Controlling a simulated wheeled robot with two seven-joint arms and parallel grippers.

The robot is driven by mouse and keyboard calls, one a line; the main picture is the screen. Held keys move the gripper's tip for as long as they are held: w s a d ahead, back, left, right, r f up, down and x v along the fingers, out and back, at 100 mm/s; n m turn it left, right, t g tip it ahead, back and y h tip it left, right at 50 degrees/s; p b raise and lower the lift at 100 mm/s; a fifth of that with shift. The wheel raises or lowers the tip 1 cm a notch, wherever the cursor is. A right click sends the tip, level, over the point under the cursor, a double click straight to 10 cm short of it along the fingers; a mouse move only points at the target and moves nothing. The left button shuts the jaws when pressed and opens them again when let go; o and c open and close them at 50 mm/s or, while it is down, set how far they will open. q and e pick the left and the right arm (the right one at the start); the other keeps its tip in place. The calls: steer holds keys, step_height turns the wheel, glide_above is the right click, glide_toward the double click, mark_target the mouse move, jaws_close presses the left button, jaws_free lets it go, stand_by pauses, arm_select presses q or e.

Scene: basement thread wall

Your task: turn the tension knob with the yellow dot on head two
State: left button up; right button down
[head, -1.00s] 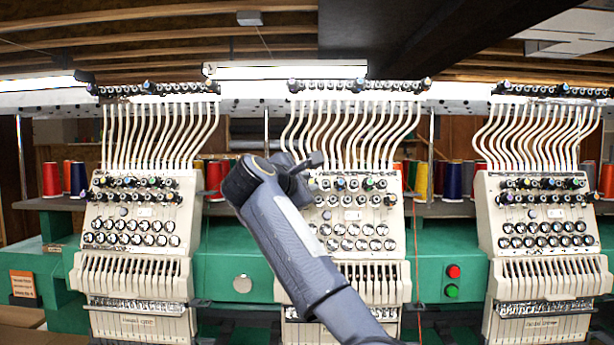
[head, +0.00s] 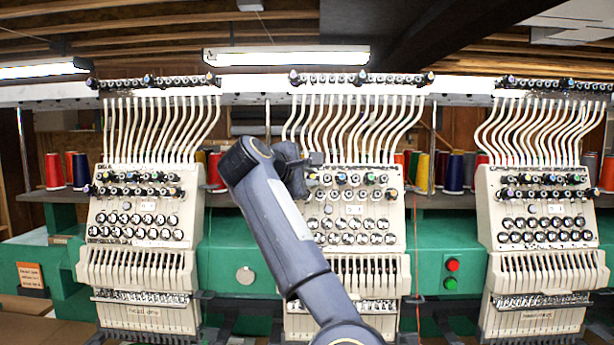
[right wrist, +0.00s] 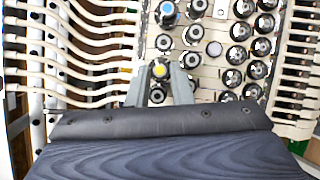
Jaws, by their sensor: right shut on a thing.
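The middle sewing head (head: 335,210) carries rows of tension knobs on its cream panel. My right gripper (head: 312,168) is at the upper left of that panel. In the right wrist view the knob with the yellow dot (right wrist: 159,70) sits between the two grey fingers (right wrist: 160,82), which are shut on it. A blue-dotted knob (right wrist: 167,12) is above it in that view. In the head view my gripper and wrist cover the held knob. My left gripper is not in view.
Similar heads stand at left (head: 140,215) and right (head: 540,215). White thread tubes (head: 350,125) rise above the middle panel. Other knobs (right wrist: 192,60) sit close beside the fingers. Red and green buttons (head: 451,274) are on the green beam.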

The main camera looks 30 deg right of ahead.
steer(key=c, duration=1.3)
jaws_free()
steer(key=shift+a, duration=0.1)
steer(key=b+v, duration=0.1)
steer(key=v, duration=0.6)
steer(key=shift+s+a, duration=0.2)
steer(key=shift+a, duration=0.05)
steer(key=shift+r, duration=0.1)
